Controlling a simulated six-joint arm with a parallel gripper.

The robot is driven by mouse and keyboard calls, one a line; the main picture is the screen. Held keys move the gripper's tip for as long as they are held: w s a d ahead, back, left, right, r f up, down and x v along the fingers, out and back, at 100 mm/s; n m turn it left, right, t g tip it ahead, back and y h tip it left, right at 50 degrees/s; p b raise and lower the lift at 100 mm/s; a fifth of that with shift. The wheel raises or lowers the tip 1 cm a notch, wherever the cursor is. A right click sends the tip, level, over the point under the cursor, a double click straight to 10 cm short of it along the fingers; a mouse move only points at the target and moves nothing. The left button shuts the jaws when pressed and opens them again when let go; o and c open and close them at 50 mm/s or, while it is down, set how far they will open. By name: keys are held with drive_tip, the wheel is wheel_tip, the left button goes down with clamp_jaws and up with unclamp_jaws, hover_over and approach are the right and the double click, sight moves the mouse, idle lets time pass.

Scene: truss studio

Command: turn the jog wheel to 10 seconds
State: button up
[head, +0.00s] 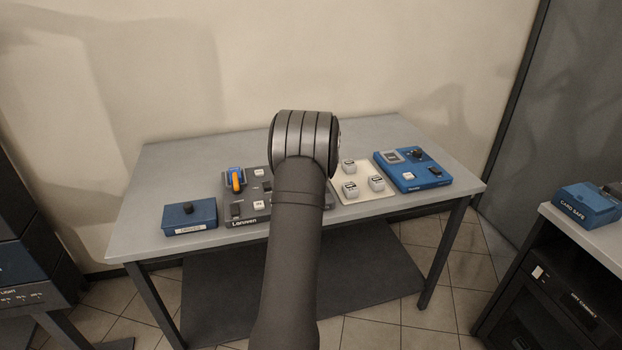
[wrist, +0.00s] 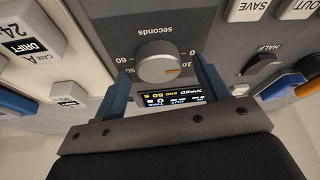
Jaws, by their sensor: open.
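The jog wheel is a round silver knob (wrist: 158,62) on a grey panel (wrist: 110,22), under a label reading "seconds" in the wrist view, where the lettering is upside down. An orange mark on the knob points to the lower right. Numbers stand around it, some partly hidden. A small lit display (wrist: 170,98) beside it shows yellow text that appears to read 50 s. My gripper (wrist: 162,66) is open, with one blue finger on each side of the knob; contact cannot be told. In the head view my arm hides the knob and gripper in front of the dark grey console (head: 247,222).
A cream pad with white blocks (head: 365,196) and a blue box (head: 411,178) stand right of the console; another blue box (head: 189,216) stands left.

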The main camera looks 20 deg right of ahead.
drive_tip(key=shift+w+f, duration=0.1)
drive_tip(key=shift+f, duration=0.15)
drive_tip(key=c, duration=1)
drive_tip(key=shift+m, duration=0.3)
drive_tip(key=shift+a+m+h, duration=0.1)
drive_tip(key=shift+m+h, duration=0.45)
drive_tip(key=shift+m, duration=0.75)
drive_tip(key=shift+m+h, duration=0.55)
drive_tip(key=shift+m, duration=0.75)
drive_tip(key=shift+r, duration=0.1)
